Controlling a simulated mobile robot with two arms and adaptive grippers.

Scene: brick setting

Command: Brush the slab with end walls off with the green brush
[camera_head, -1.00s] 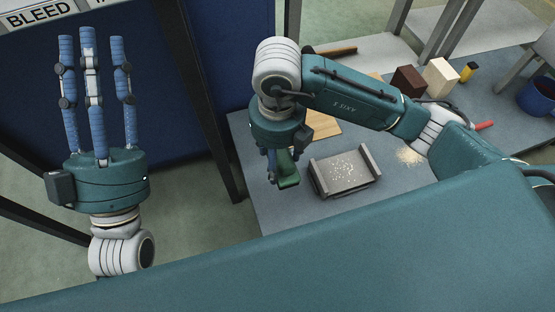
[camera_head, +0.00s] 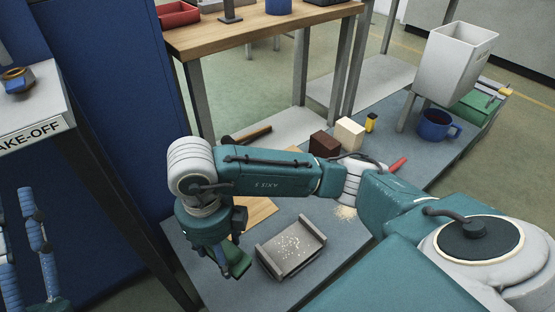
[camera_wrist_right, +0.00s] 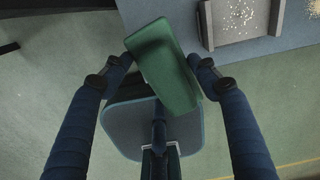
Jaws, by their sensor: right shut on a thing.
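The grey slab with end walls (camera_head: 276,261) lies on the blue-grey table, with pale crumbs (camera_head: 291,244) scattered over its middle. It also shows at the top of the right wrist view (camera_wrist_right: 247,40), partly cut off. My right gripper (camera_head: 228,262) is shut on the green brush (camera_head: 240,264), left of the slab and apart from it. In the right wrist view the brush (camera_wrist_right: 167,75) sits between the fingers, over the table's edge with floor behind. Its bristles are hidden. My left gripper (camera_head: 30,235) is at the lower left edge, partly cut off, fingers extended and empty.
A pale crumb pile (camera_head: 346,213) lies on the table (camera_head: 320,277) right of the slab. Beyond are a wooden board (camera_head: 257,212), brown block (camera_head: 324,144), cream block (camera_head: 349,133), yellow-black item (camera_head: 371,122), blue mug (camera_head: 436,125) and a raised white bin (camera_head: 453,62).

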